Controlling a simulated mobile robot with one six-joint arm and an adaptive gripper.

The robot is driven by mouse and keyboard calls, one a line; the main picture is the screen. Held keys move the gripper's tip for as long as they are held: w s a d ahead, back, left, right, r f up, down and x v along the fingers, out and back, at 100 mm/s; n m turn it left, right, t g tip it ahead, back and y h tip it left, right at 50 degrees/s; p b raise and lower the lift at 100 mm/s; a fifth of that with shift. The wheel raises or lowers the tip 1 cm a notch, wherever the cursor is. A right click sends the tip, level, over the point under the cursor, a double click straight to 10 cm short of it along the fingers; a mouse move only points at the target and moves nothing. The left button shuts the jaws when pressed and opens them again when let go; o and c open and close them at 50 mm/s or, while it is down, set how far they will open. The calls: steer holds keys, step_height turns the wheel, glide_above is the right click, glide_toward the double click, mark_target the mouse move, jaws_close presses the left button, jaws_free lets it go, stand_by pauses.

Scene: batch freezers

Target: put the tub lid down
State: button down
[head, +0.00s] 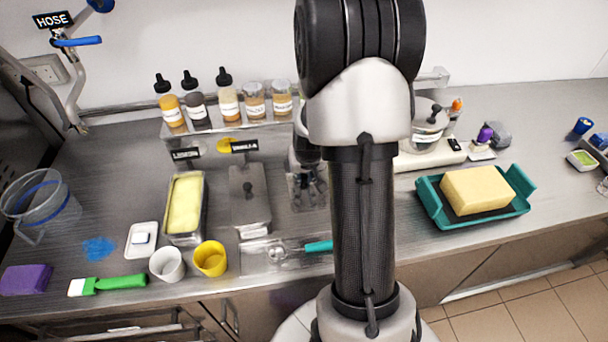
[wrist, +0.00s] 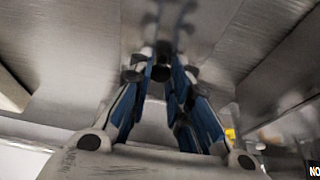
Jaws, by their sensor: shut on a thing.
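My gripper (wrist: 160,72) is shut on the dark knob of the metal tub lid (wrist: 95,60) in the wrist view. In the head view my gripper (head: 307,185) shows just left of my arm, which hides much of it and the held lid. I cannot tell whether the lid touches the counter. To the left, an open metal tub (head: 168,222) holds pale yellow ice cream. Between it and my gripper, another metal tub wears a lid (head: 249,188) with a black knob.
A scoop with a teal handle (head: 318,246), a yellow cup (head: 210,258) and a white cup (head: 167,264) stand near the front edge. Bottles (head: 229,98) line the back shelf. A teal tray (head: 430,195) with a yellow block sits right of my arm.

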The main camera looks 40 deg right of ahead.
steer(key=shift+f, duration=0.2)
steer(key=c, duration=1.5)
jaws_free()
steer(key=shift+r, duration=0.1)
